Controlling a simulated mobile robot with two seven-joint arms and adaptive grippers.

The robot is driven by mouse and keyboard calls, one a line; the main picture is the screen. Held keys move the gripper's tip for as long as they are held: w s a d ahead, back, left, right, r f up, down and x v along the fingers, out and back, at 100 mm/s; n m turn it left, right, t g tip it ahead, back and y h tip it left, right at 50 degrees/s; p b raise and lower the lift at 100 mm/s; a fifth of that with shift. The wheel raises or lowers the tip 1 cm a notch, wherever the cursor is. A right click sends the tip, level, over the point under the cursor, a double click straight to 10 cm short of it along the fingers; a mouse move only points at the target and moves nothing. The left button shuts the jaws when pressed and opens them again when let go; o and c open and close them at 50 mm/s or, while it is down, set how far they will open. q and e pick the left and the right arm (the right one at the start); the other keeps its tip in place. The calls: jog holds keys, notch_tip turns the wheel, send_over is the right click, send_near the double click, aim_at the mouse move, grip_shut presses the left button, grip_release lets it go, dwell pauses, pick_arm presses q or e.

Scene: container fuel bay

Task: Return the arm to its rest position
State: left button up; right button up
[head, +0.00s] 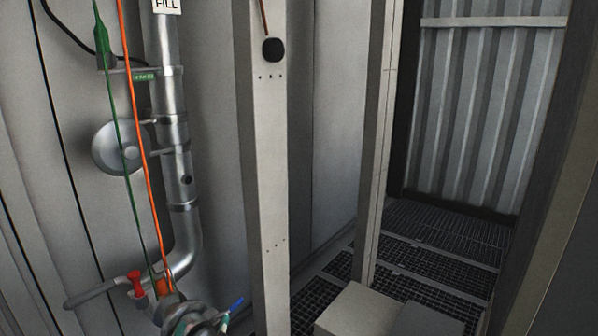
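Neither of my grippers shows in the head view, and no part that I can clearly tell as my arm is in sight. A metal fill pipe (168,90) runs down the left wall under a label ending in "FILL", then bends left near the floor. A metal fitting (185,315) sits at the bottom edge, partly cut off, with a blue-tipped part (236,303) beside it. A red handle (136,284) is on the low pipe. An orange line (134,110) and a green line (112,110) hang in front of the pipe.
A round metal disc (118,147) stands out beside the pipe. A pale upright post (262,180) stands mid-view, with a second post (376,140) behind it. Grating floor (445,225) reaches a corrugated wall (485,110) and looks clear.

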pick_arm(q)
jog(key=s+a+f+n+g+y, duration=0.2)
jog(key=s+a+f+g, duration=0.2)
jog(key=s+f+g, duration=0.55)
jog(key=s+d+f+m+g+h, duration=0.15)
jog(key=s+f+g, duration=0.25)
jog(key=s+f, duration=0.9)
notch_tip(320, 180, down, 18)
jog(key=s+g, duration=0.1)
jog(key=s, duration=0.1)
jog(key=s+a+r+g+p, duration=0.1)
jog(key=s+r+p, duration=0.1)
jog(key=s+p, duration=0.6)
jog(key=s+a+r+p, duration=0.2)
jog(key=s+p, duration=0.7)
jog(key=p, duration=0.5)
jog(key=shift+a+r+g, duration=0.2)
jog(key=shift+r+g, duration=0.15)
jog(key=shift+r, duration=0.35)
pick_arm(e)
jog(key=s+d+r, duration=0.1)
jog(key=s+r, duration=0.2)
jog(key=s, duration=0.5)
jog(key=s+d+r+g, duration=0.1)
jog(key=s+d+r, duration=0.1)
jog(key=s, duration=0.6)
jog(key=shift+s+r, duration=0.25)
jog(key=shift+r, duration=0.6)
